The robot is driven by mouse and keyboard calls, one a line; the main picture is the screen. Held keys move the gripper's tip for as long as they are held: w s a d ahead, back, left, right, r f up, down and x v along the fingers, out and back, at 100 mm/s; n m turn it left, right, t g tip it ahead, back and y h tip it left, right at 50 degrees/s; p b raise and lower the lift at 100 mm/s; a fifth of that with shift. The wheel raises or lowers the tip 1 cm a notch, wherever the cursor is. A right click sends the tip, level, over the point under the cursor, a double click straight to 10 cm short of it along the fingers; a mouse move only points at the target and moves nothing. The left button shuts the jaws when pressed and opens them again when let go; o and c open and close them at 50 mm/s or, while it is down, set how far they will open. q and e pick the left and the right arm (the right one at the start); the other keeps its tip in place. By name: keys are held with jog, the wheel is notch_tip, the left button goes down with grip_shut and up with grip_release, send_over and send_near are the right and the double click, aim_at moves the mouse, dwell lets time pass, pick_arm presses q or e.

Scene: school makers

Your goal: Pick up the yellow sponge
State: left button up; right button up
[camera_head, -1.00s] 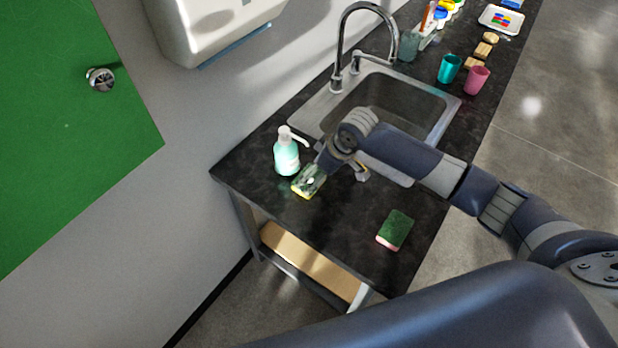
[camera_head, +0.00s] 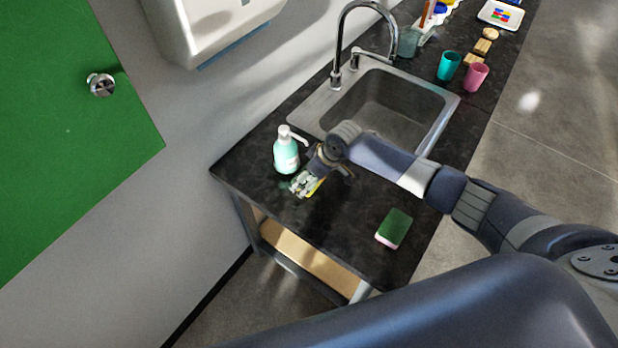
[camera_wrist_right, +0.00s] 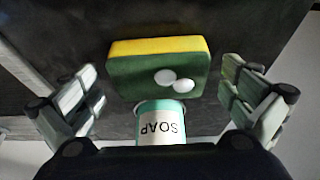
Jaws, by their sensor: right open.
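The yellow sponge (camera_head: 315,187), with a dark green scouring side, lies on the black counter near its left end, beside the soap bottle. In the head view my right gripper (camera_head: 307,182) is over it and hides much of it. In the right wrist view the sponge (camera_wrist_right: 158,68) shows whole between the spread fingers of the right gripper (camera_wrist_right: 163,82), with a gap on each side. The right gripper is open and empty. My left gripper is not in view.
A teal soap bottle (camera_head: 286,154) with a white pump stands close to the gripper. A green and pink sponge (camera_head: 394,228) lies near the front edge. A sink (camera_head: 440,132) is behind my arm. Teal (camera_head: 448,66) and pink (camera_head: 476,77) cups stand farther right.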

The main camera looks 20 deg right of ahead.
jog(key=shift+c, duration=1.2)
jog(key=c, duration=0.3)
jog(key=shift+c, duration=0.9)
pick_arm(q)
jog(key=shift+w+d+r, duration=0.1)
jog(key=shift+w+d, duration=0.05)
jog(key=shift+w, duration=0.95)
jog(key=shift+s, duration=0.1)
